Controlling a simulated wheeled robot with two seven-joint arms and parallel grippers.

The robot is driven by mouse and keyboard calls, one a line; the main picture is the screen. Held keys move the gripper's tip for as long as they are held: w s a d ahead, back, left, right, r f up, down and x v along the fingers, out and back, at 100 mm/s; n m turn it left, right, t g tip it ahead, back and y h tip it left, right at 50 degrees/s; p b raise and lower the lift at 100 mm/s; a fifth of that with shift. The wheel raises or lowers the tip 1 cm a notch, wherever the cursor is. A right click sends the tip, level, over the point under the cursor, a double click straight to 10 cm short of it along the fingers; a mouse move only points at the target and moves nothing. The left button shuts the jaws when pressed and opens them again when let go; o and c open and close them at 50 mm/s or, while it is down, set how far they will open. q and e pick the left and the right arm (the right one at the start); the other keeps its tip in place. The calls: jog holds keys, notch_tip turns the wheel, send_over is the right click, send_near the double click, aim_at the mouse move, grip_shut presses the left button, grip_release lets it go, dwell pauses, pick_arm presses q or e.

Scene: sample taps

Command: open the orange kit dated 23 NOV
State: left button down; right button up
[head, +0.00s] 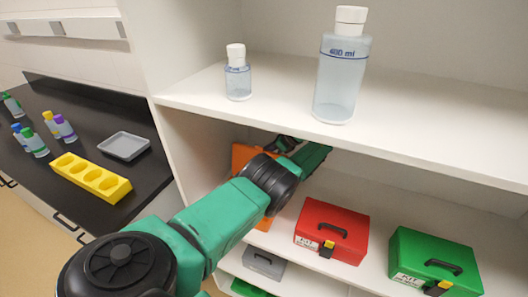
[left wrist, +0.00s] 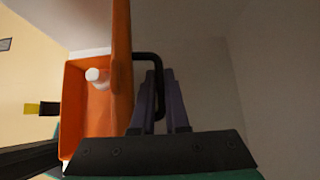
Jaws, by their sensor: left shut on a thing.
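The orange kit (head: 243,158) sits on the middle shelf at its left end, mostly hidden behind my left arm in the head view. In the left wrist view its orange tray (left wrist: 88,125) shows open, with its lid (left wrist: 122,65) standing up from it. A white-capped thing (left wrist: 97,76) is inside. My left gripper (left wrist: 162,76) is shut on the black handle (left wrist: 147,56) of the lid. The date label is not visible. My right gripper is not in view.
A red kit (head: 318,222) and a green kit (head: 420,252) stand to the right on the same shelf. Bottles (head: 342,85) stand on the shelf above. A grey kit (head: 264,262) is below. A dark counter (head: 90,125) at left holds a yellow rack (head: 80,172).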

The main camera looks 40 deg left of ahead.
pick_arm(q)
jog(key=c, duration=1.2)
grip_release()
jog(key=shift+s+r, duration=0.1)
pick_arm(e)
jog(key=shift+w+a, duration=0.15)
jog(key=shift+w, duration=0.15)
pick_arm(q)
jog(key=shift+d, duration=0.1)
jog(key=shift+d+r, duration=0.2)
jog(key=shift+r, duration=0.1)
jog(key=v, duration=0.6)
jog(key=shift+d+r, duration=0.2)
jog(key=shift+d, duration=0.1)
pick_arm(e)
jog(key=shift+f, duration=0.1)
